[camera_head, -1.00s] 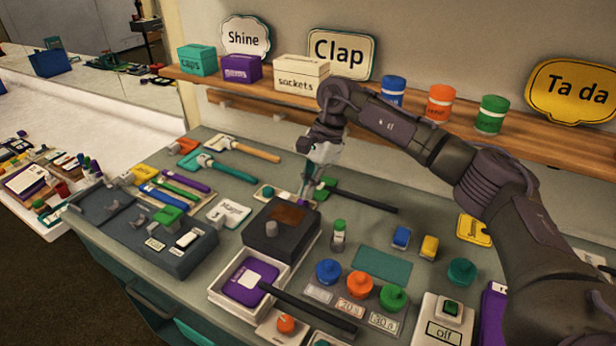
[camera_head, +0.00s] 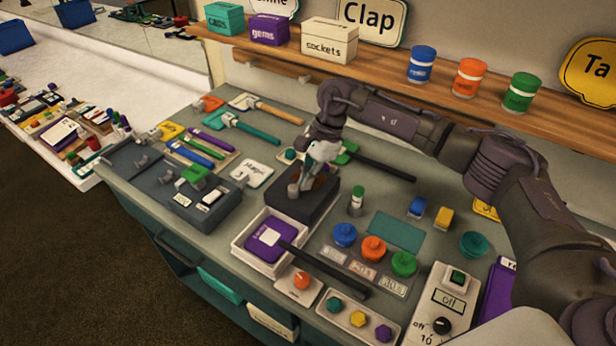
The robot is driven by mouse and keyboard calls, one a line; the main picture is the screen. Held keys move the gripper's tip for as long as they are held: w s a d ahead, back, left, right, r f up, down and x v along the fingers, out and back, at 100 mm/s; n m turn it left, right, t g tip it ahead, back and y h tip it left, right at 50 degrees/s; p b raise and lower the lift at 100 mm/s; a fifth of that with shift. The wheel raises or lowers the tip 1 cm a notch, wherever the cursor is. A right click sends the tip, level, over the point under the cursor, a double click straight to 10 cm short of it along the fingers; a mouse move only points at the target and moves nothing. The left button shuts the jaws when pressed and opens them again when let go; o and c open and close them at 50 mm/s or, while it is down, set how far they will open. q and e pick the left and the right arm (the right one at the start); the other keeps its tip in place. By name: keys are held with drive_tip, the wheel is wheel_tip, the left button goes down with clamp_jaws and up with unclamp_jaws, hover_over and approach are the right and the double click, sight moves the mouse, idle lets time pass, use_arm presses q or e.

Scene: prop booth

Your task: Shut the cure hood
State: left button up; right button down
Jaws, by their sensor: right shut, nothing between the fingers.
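The cure hood appears to be the dark grey box (camera_head: 312,212) at the middle of the bench, with a grey knob (camera_head: 293,190) on its top. It stands directly behind a white open tray (camera_head: 237,246) that holds a purple block (camera_head: 266,234) with a white label. The tray and block are uncovered by the hood. My right gripper (camera_head: 308,188) is shut and empty. It points down at the top of the hood, beside the knob; I cannot tell if it touches. It hides much of the hood's top. My left gripper is not in view.
A black bar (camera_head: 325,268) lies across the tray's right edge. A dark rack of tools (camera_head: 165,185) is at left. A wooden shelf (camera_head: 390,80) runs behind.

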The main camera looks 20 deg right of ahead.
drive_tip(key=s+a+b, duration=0.3)
drive_tip(key=s+a, duration=0.5)
drive_tip(key=a, duration=0.3)
drive_tip(key=shift+s, duration=0.35)
